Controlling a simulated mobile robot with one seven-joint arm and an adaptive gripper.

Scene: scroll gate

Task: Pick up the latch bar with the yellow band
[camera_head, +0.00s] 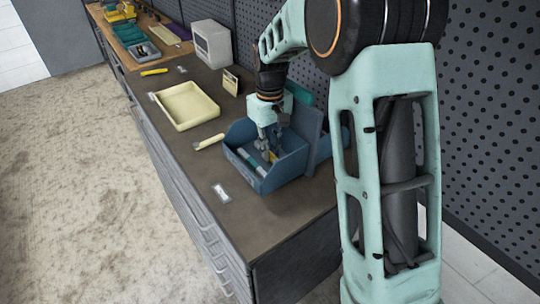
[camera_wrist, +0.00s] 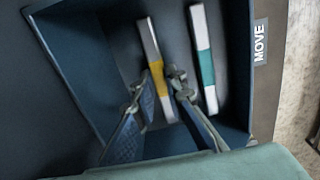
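The latch bar with the yellow band (camera_wrist: 157,72) is pale and lies on the floor of a blue bin (camera_wrist: 75,70). A similar bar with a teal band (camera_wrist: 204,62) lies to its right. My gripper (camera_wrist: 160,88) is inside the bin, with its fingers apart on either side of the yellow-banded bar, near its band. Part of that bar is hidden by the fingers. I cannot tell how far above the bar the fingertips are. In the head view my gripper (camera_head: 268,146) reaches down into the blue bin (camera_head: 270,181).
The bin's walls stand close around my gripper. A label reading MOVE (camera_wrist: 259,42) is beside the bin. A perforated wall (camera_head: 490,110) runs behind.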

